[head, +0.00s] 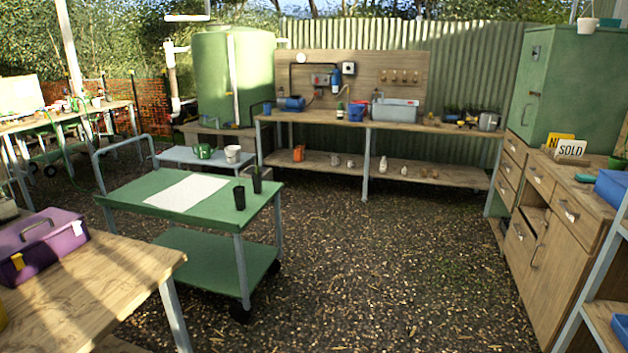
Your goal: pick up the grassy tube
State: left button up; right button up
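Two dark, narrow tubes stand upright near the right end of the green cart top (130,198). The rear tube (257,181) shows a little green, grass-like growth at its top. The front tube (239,198) is black, with no green visible above its rim. The two stand close together but apart. Neither of my grippers shows in the head view.
A white sheet (187,192) lies on the cart left of the tubes. Behind it, a low table (195,158) holds a green watering can (203,151) and a white pot (233,154). A wooden table with a purple toolbox (42,243) is at front left. Gravel right of the cart is clear.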

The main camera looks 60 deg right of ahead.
aim_at(256, 178)
jog(key=z, duration=1.5)
jog(key=i+z, duration=0.1)
jog(key=i, duration=1.05)
